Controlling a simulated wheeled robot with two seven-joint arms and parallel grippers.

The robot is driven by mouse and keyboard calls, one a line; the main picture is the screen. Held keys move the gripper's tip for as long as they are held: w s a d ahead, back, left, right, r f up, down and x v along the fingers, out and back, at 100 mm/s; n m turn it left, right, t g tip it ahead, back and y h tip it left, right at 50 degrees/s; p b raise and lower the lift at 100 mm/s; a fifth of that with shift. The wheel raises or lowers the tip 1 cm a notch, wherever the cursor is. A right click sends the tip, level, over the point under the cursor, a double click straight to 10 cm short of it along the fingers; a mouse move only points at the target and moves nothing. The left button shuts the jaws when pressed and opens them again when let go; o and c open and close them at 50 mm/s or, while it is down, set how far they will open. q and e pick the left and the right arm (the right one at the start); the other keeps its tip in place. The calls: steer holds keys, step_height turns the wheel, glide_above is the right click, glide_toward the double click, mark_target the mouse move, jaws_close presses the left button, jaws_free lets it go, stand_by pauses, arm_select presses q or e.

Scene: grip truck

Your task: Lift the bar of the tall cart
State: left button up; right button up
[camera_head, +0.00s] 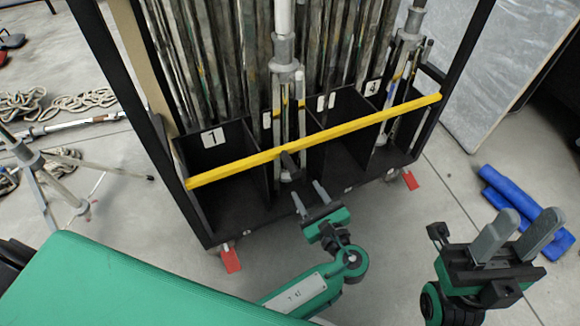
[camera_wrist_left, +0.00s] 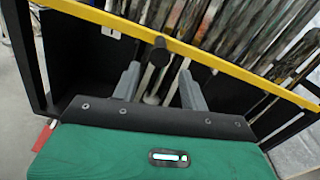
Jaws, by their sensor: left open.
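The tall cart (camera_head: 196,207) is black, with numbered compartments holding stands and long flat pieces. A yellow bar (camera_head: 230,168) crosses its front at a slant in the picture, its right end higher. The bar also crosses the left wrist view (camera_wrist_left: 235,66), with a dark knob or handle (camera_wrist_left: 160,46) at its middle. My left gripper (camera_head: 306,188) is open and empty, just below the middle of the bar. In the left wrist view its fingers (camera_wrist_left: 158,72) point toward the bar, either side of the knob; contact cannot be told. My right gripper (camera_head: 530,214) is open and empty, off to the right.
Blue rolls (camera_head: 525,210) lie on the floor at right, beyond my right gripper. A grey panel (camera_head: 505,70) leans at upper right. Rope (camera_head: 85,101) and a metal stand (camera_head: 60,192) are at left. Red tags (camera_head: 230,260) hang by the cart's wheels.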

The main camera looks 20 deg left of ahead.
mark_target(290, 165)
arm_select(q)
steer(key=b+x, duration=0.2)
steer(key=x, duration=0.9)
steer(key=shift+b, duration=0.35)
jaws_close()
